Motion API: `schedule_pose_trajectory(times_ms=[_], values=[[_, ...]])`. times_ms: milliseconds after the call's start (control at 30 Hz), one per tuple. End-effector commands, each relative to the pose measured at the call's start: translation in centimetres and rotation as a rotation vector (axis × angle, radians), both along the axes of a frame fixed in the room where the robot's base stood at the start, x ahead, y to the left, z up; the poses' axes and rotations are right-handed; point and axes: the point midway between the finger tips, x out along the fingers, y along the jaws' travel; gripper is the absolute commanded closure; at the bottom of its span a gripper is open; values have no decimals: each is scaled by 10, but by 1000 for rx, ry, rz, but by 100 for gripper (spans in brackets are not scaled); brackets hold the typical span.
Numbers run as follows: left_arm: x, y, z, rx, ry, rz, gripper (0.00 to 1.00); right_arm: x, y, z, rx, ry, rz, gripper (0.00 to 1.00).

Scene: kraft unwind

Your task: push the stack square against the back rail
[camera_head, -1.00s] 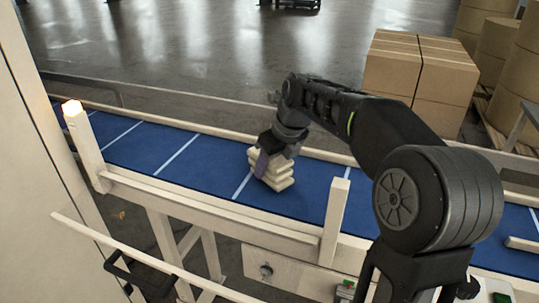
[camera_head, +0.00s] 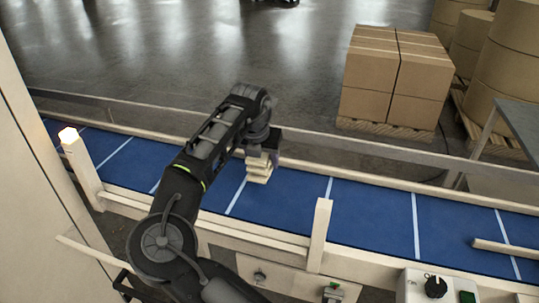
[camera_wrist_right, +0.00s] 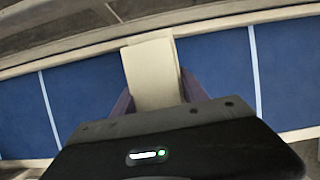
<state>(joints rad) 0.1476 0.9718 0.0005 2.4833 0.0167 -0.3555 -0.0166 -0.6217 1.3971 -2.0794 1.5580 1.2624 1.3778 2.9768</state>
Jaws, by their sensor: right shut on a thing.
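The stack (camera_head: 259,171) is several pale cream slabs piled on the blue conveyor belt, just in front of the back rail (camera_head: 345,177). My right gripper (camera_head: 262,153) is over it from above. In the right wrist view, the purple fingers flank the top slab (camera_wrist_right: 152,75) on both sides, shut on the stack. The slab's far end meets the pale back rail (camera_wrist_right: 70,49) in that picture; I cannot tell whether they touch lower down. The lower slabs are hidden there. My left gripper is not in view.
A short post (camera_head: 319,235) stands on the belt's front edge, and a post with a lit lamp (camera_head: 68,136) at the left. A control box (camera_head: 436,287) sits at front right. A pale bar (camera_head: 505,248) lies across the belt's right part. The blue belt (camera_head: 375,213) between is clear.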

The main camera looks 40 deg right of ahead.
Motion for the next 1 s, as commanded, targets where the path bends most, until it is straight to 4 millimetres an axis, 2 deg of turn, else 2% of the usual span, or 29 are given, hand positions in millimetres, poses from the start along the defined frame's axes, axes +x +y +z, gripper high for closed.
schedule_pose_trajectory(times_ms=[133, 633, 1000], values=[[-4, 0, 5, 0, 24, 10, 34, 6, 3, -2, -2, 1, -22, 90], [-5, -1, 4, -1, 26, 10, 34, 7, 3, -6, 0, -1, -26, 90], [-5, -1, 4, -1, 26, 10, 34, 7, 3, -27, 2, 0, -35, 90]])
